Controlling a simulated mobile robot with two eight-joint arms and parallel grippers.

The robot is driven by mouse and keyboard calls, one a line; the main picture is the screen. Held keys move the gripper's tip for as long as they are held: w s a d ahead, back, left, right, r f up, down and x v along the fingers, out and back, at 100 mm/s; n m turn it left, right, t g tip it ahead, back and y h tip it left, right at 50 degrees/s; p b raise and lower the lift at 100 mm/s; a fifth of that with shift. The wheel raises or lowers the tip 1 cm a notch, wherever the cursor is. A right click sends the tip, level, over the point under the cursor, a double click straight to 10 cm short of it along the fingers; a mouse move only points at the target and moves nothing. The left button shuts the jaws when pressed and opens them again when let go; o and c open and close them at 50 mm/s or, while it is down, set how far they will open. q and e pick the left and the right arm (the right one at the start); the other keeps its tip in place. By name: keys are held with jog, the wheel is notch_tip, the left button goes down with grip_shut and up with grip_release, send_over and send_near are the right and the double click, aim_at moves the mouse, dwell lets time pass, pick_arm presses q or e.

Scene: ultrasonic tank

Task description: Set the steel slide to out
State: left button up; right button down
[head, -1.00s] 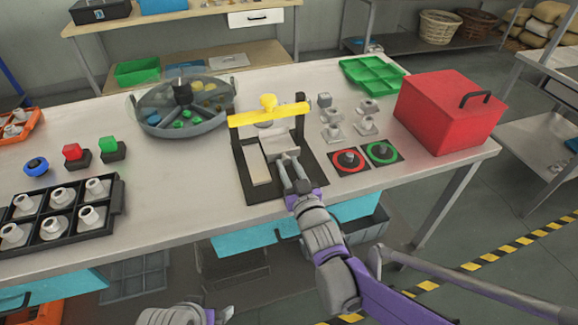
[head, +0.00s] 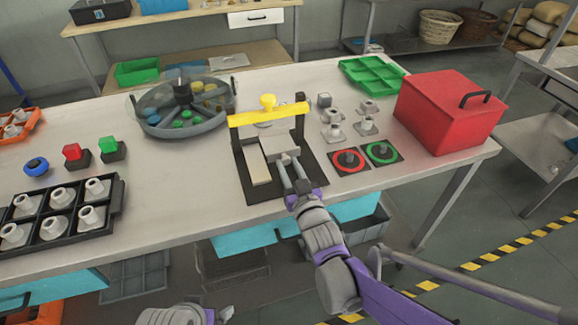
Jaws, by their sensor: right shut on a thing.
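A black-based fixture (head: 309,183) stands near the table's front edge, with a yellow bar (head: 245,118) and yellow knob across its back. On its base are a pale strip (head: 257,166) and, to the right of it, the grey steel slide (head: 281,145). My right gripper (head: 289,164) is at the front end of the slide, shut on it, with one finger on each side. The fingers hide part of the slide's front end.
Red-ringed (head: 349,160) and green-ringed (head: 382,152) pads lie right of the fixture, with several metal parts behind them. A red box (head: 449,111) stands farther right. A round divided tray (head: 157,127) is behind left.

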jog(key=shift+s, duration=0.1)
jog(key=v, duration=1.1)
jog(key=shift+p, duration=0.3)
jog(key=c, duration=1)
grip_release()
jog(key=o, duration=0.4)
jog(key=shift+s+d, duration=0.1)
jog(key=shift+s, duration=0.1)
jog(key=shift+w, duration=0.1)
